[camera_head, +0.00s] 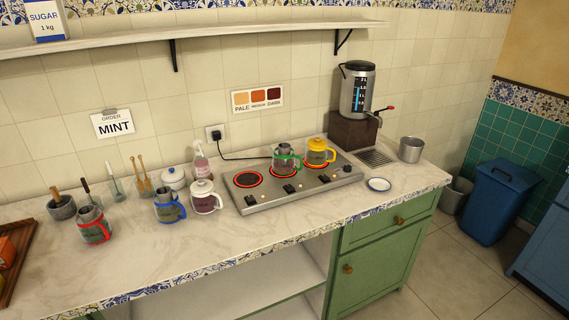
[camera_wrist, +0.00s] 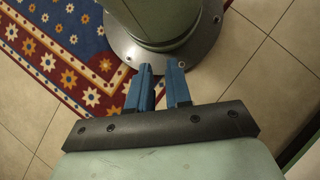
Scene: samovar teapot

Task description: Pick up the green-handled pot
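The green-handled pot (camera_head: 281,160) is a small grey metal pot standing on the middle burner of the hot plate (camera_head: 250,199). The ring around that burner glows red, and the green handle is on the pot's right side. My gripper (camera_wrist: 158,83) shows only in the wrist view. Its two blue fingers are apart with nothing between them. It points down over the floor and my own base, away from the counter. The pot does not show in the wrist view.
A yellow pot (camera_head: 317,152) stands close right of the green-handled pot. A white-lidded pot (camera_head: 203,197), a blue-handled pot (camera_head: 167,206) and a red-handled pot (camera_head: 94,225) stand to the left. A samovar (camera_head: 357,90) is at right, a shelf (camera_head: 200,36) above. The front counter is clear.

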